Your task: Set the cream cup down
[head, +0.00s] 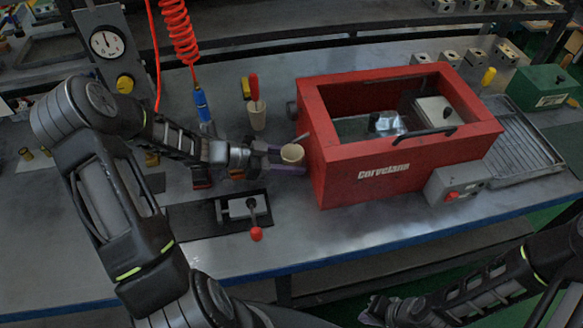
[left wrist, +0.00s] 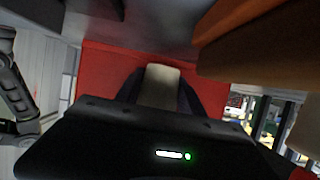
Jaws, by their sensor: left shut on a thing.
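The cream cup (head: 292,153) is between the fingers of my left gripper (head: 288,160), which is shut on it. The cup is close to the left wall of the red Corvelann box (head: 370,170); I cannot tell whether it touches the box or the table. In the left wrist view the cup (left wrist: 161,86) shows pale between the dark fingers (left wrist: 160,92), with red behind it. My right gripper (head: 385,310) is low at the bottom edge, dark and far from the cup; its fingers are unclear.
A clamp with a red knob (head: 256,234) stands on a dark plate in front of my left gripper. A pale cup holding a red-handled tool (head: 257,115) stands behind it. A red coiled hose (head: 180,35) hangs behind. Bare tabletop (head: 330,235) lies in front of the box.

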